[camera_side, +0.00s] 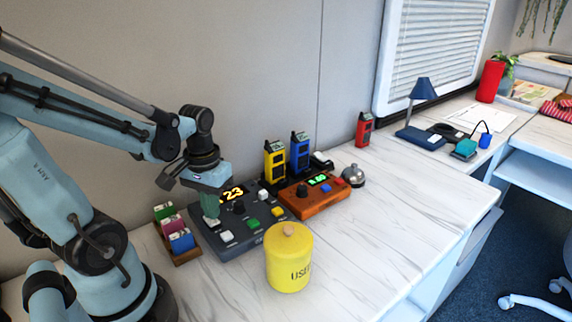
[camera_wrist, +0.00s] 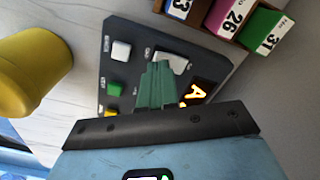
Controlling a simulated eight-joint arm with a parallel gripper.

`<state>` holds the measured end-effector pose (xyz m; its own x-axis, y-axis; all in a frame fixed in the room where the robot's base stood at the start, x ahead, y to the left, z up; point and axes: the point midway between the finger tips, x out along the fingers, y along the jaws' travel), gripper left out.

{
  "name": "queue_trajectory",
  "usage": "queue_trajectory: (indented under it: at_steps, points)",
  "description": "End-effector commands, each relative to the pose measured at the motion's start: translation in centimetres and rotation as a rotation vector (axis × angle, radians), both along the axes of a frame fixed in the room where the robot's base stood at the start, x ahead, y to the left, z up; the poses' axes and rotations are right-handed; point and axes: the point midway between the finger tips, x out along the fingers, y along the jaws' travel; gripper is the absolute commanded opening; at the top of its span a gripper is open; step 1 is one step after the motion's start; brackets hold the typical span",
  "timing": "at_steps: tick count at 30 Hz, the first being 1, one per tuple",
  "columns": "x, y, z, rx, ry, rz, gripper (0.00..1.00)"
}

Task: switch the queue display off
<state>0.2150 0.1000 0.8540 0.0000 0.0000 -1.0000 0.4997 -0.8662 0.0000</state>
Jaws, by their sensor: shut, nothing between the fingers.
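The queue display is a dark grey console (camera_side: 238,222) with lit yellow digits reading 23 (camera_side: 232,193) in the side view. It carries a black knob (camera_side: 238,207) and white, green and yellow buttons. In the wrist view the console (camera_wrist: 119,32) shows a lit A (camera_wrist: 196,91) and a white rocker switch (camera_wrist: 172,60) at its edge. My gripper (camera_side: 211,221) is shut and empty, pointing down over the console's left end. In the wrist view its green fingertips (camera_wrist: 157,66) lie right beside the rocker and partly cover it. I cannot tell whether they touch it.
A yellow canister (camera_side: 290,262) stands in front of the console. A wooden rack of coloured ticket cards (camera_side: 180,240) is to its left. An orange box (camera_side: 316,199) with a green display is to the right, with radios (camera_side: 275,162) behind.

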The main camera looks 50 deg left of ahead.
Motion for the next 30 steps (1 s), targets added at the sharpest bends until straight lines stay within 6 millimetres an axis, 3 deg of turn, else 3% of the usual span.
queue_trajectory:
  at_steps: [30]
  points:
    - [0.0, 0.0, -1.4, 0.000, 0.000, 0.000, 0.00]
